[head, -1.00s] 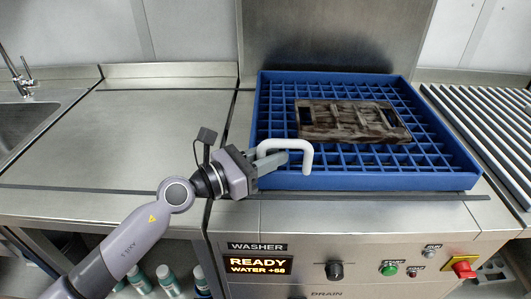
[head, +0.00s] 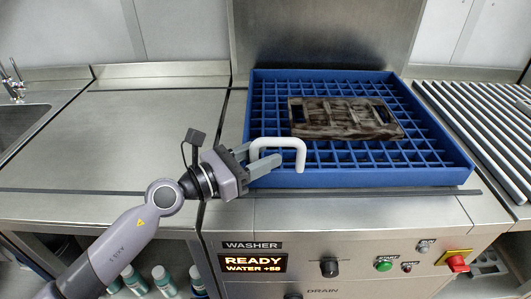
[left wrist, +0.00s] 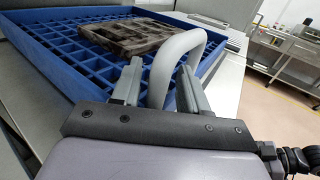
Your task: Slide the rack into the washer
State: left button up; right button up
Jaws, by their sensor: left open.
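The blue rack (head: 375,180) sits flat on the washer's steel top (head: 350,212). A brown slotted mould plate (head: 345,119) lies on its grid. A white loop handle (head: 297,142) stands at the rack's near left edge; it also shows in the left wrist view (left wrist: 190,38). My left gripper (head: 264,154) is at this handle with its fingers apart. In the left wrist view the handle's near leg stands between the two fingers (left wrist: 160,74), with gaps visible. My right gripper is not in view.
The washer panel has a lit READY display (head: 253,263), a green start button (head: 384,266) and a red knob (head: 457,263). A steel panel (head: 325,35) stands behind the rack. A roller table (head: 480,125) lies right. The left counter (head: 150,130) is clear.

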pick_arm(q)
jog(key=v, duration=0.6)
jog(key=shift+b, duration=0.4)
